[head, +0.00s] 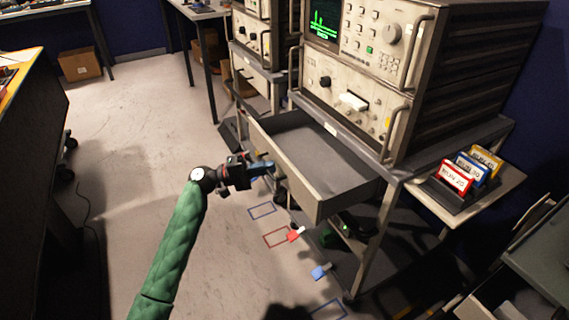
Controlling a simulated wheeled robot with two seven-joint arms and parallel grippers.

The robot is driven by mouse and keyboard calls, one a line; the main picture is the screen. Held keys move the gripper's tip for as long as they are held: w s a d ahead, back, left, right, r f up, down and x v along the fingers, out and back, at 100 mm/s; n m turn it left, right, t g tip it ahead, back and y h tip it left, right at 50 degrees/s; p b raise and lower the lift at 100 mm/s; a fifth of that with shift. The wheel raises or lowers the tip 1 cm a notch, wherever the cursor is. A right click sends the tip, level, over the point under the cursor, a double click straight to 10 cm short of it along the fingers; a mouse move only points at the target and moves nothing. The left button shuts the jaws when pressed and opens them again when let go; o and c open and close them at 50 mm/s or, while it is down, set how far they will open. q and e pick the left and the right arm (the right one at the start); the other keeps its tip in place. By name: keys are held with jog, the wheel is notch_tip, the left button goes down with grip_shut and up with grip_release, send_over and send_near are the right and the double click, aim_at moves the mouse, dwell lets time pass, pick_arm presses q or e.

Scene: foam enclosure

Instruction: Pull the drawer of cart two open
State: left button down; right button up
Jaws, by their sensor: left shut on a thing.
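The nearer instrument cart (385,215) has its grey drawer (325,150) pulled well out towards the left, and its empty inside shows. I cannot read a cart number on it. My left gripper (262,168) is at the outer face of the drawer front, near its middle, and is shut on the drawer handle. The handle itself is mostly hidden by the fingers. My right gripper is not in view.
A second cart (262,75) stands behind. A side shelf (490,197) at right holds red, blue and yellow labelled cards (460,178). Coloured floor outlines (263,211) and small red and blue items lie below the drawer. The floor (120,150) at left is clear.

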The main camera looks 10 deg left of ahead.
pick_arm(q)
jog(key=shift+s+a, duration=0.7)
jog(key=shift+a, duration=0.3)
jog(key=c, duration=1.8)
grip_release()
jog(key=shift+a, duration=0.1)
jog(key=shift+b+v, duration=0.35)
jog(key=shift+v, duration=3.5)
